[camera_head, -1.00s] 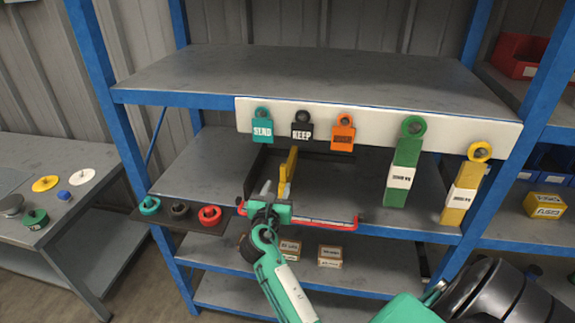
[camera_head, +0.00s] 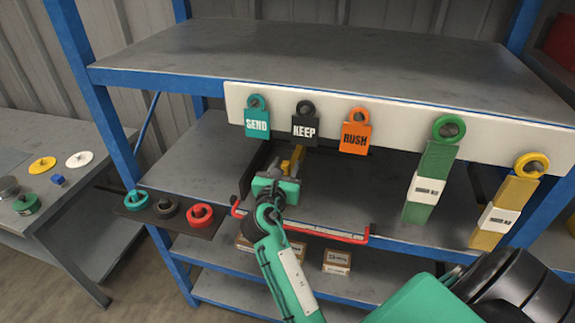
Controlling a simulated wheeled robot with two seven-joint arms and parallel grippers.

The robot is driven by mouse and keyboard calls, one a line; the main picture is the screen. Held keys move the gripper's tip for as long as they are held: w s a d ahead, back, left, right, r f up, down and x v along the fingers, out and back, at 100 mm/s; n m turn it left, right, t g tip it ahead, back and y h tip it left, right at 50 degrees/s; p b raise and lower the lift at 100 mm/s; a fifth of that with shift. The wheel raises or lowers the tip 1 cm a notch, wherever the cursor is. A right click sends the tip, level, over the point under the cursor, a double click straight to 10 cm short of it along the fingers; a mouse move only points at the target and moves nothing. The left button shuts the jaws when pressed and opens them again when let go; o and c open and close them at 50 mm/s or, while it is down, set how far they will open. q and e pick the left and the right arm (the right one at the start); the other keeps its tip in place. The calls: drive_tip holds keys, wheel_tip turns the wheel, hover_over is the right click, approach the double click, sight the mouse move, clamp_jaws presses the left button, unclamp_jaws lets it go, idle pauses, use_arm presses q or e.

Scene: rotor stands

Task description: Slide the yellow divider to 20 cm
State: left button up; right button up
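The yellow divider (camera_head: 298,153) stands on the middle shelf, below the black KEEP tag, in a dark tray-like frame with a red front rail (camera_head: 318,233). My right gripper (camera_head: 286,168) reaches in over the rail. Its two grey fingers stand apart, with yellow of the divider showing between and behind them. I cannot tell whether they touch it. The gripper's green body hides the divider's lower front part. No 20 cm mark can be read on the rail. My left gripper is not in view.
SEND (camera_head: 257,121), KEEP (camera_head: 304,127) and RUSH (camera_head: 355,135) tags hang from the white board (camera_head: 400,128) above. Green (camera_head: 428,185) and yellow (camera_head: 500,212) hanging pieces are to the right. Teal, black and red rings sit on a dark plate (camera_head: 135,212) at left.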

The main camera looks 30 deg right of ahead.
drive_tip(key=shift+c, duration=0.2)
clamp_jaws()
drive_tip(key=shift+s, duration=0.1)
drive_tip(key=shift+s+d+r+p, duration=0.1)
drive_tip(key=shift+s+d+p, duration=0.15)
drive_tip(key=shift+p, duration=0.15)
drive_tip(key=s+d+p, duration=0.5)
drive_tip(key=s+d, duration=0.1)
drive_tip(key=s, duration=0.1)
